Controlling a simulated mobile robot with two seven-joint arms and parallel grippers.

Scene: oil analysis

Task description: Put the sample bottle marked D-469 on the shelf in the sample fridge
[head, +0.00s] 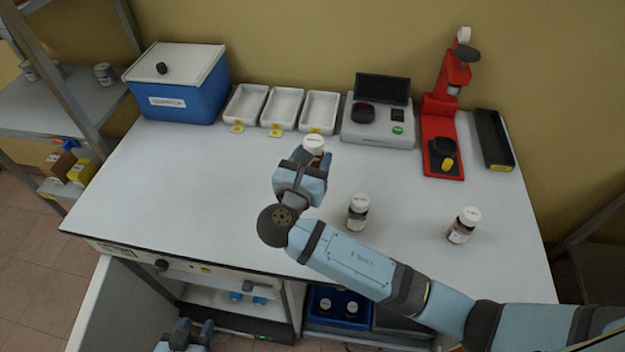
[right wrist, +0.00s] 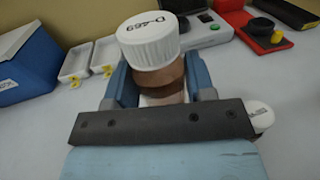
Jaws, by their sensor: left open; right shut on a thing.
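My right gripper (head: 310,160) is shut on a white-capped brown bottle (head: 314,146), held above the bench. In the right wrist view the cap of this bottle (right wrist: 148,40) reads D-469, and it stands roughly upright between the fingers. What looks like the sample fridge (head: 205,270) is under the bench at the left front, with its white door (head: 100,310) standing open. Its pale shelf (head: 205,297) shows, with small blue items at its right part. My left gripper (head: 190,325) is open and empty in front of the fridge opening, low in the head view.
Two other white-capped bottles (head: 358,212) (head: 464,225) stand on the bench (head: 230,200). A blue cool box (head: 180,90), white trays (head: 283,108), a grey instrument (head: 380,125) and a red device (head: 440,125) line the back. A blue crate (head: 318,322) with bottles is under the bench.

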